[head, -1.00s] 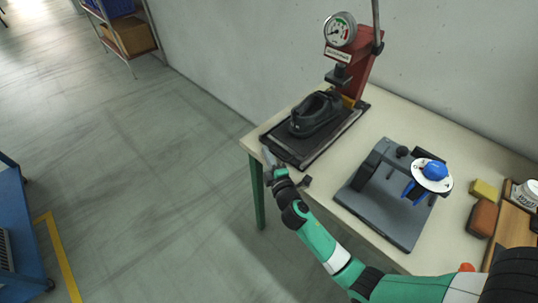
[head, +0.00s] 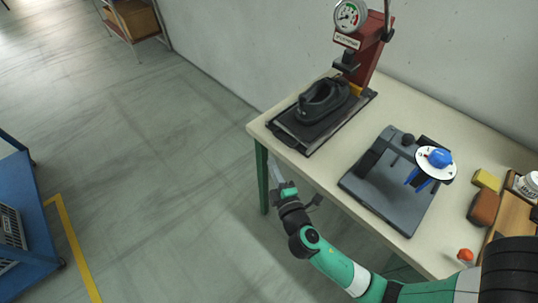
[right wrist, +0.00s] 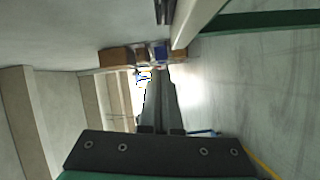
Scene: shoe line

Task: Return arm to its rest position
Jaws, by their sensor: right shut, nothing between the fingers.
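My green and black right arm comes in from the lower right in the head view. Its right gripper (head: 281,178) is in front of the table's near left edge, out over the floor and clear of the table top. In the right wrist view the fingers (right wrist: 160,95) are together, with nothing seen between them. My left gripper is not in view.
A blue cart (head: 22,195) stands at the left. Floor between is clear.

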